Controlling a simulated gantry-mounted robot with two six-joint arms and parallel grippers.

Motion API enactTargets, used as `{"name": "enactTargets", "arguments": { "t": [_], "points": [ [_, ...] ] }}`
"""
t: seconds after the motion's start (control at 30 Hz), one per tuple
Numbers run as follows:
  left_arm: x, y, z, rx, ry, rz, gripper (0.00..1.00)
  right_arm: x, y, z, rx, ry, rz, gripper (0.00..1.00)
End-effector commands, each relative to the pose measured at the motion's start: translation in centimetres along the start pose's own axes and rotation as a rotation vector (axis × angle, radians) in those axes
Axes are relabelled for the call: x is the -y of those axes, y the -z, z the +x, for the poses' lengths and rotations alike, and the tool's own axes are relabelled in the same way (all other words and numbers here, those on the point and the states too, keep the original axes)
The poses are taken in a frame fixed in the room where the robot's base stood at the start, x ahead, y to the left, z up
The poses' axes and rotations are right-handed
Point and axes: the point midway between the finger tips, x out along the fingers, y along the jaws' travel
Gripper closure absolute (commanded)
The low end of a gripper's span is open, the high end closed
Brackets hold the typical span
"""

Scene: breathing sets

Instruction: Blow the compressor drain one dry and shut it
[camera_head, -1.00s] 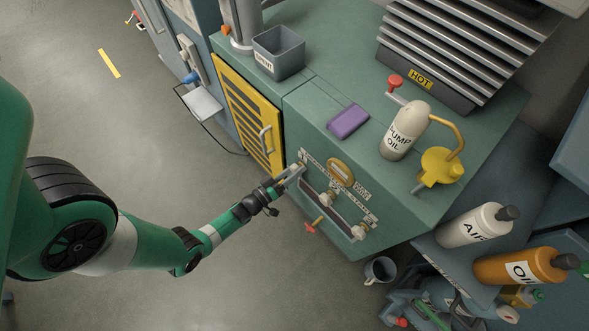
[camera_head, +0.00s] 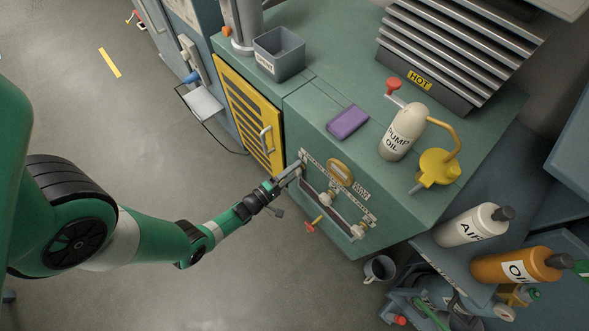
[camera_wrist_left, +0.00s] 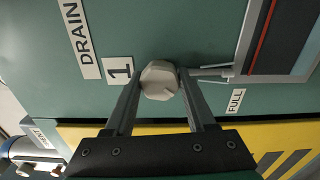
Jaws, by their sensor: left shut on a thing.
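The drain one knob (camera_wrist_left: 159,80) is a pale, faceted knob beside the labels DRAIN (camera_wrist_left: 82,35) and 1 (camera_wrist_left: 118,69) in the left wrist view. My left gripper (camera_wrist_left: 160,88) has its two fingers closed on either side of this knob. In the head view the left gripper (camera_head: 297,170) reaches the upper left end of the drain row on the green cabinet front and mostly hides the knob. Two other pale drain knobs stand along the row, a middle one (camera_head: 331,197) and a lower right one (camera_head: 357,232). My right gripper is not in view.
A red-handled valve (camera_head: 311,225) sticks out below the row, close to the gripper. A yellow louvred door (camera_head: 247,112) is at its left.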

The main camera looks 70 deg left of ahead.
Motion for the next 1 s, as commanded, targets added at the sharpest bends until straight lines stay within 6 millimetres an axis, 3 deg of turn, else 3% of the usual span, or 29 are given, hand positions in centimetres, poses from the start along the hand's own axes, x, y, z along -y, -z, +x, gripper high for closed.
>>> {"name": "enactTargets", "arguments": {
  "t": [0.4, 0.87, 0.9, 1.0],
  "points": [
    [-0.06, -0.01, 0.03, 0.001, -0.003, -0.174, 1.00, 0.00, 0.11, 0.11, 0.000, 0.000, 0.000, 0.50],
    [-0.08, -0.02, 0.03, 0.001, -0.003, -0.189, 1.00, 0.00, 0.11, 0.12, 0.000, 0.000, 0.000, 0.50],
    [-0.09, -0.02, 0.03, 0.001, -0.003, -0.188, 0.43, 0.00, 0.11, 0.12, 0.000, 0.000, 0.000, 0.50],
    [-0.07, -0.02, 0.03, 0.001, -0.003, -0.188, 0.25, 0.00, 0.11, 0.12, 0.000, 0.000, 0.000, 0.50]
  ]
}}
